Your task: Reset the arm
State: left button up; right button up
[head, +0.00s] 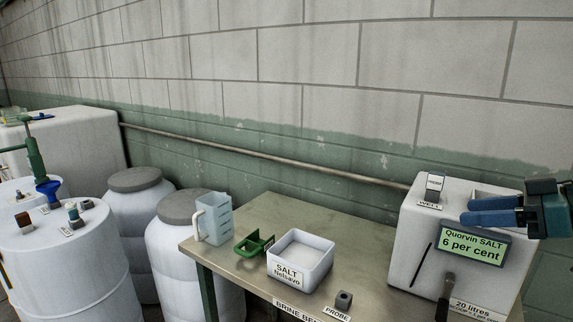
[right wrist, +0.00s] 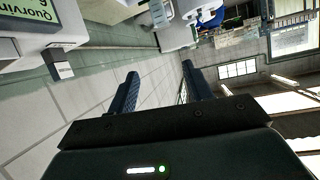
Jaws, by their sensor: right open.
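My right gripper (head: 470,211) comes in from the right edge in the head view. Its two blue fingers point left, in front of the upper right part of the white box with the display (head: 473,246), which reads "Quorvin SALT 6 per cent". In the right wrist view the gripper (right wrist: 160,75) has its fingers apart with nothing between them. My left gripper is not in view.
A bench (head: 225,265) holds a clear jug (head: 216,220), a green holder (head: 250,246), a salt tub (head: 301,262) and a small dark probe block (head: 344,299). A grey block (head: 434,187) sits on the white box. White drums (head: 70,255) stand left; a wall rises behind.

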notch_tip(320, 180, down, 13)
jog(key=w+m+h, duration=0.2)
jog(key=w, duration=0.1)
jog(key=s+a+f+m+h+p, duration=0.1)
jog(key=s+a+f, duration=0.1)
jog(key=f, duration=0.7)
jog(key=s+a+f+m+h, duration=0.1)
jog(key=s+a+f+m, duration=0.15)
jog(key=f, duration=0.65)
jog(key=s+a+f+h, duration=0.1)
jog(key=s+a+f, duration=0.4)
jog(key=s+a, duration=0.1)
jog(key=s+a+f+t+h, duration=0.1)
jog(key=s+a+f, duration=0.3)
jog(key=s+a, duration=0.3)
jog(key=shift+s+a+f+p, duration=0.15)
jog(key=shift+a+f+p, duration=0.25)
jog(key=shift+a, duration=0.1)
jog(key=shift+d, duration=0.1)
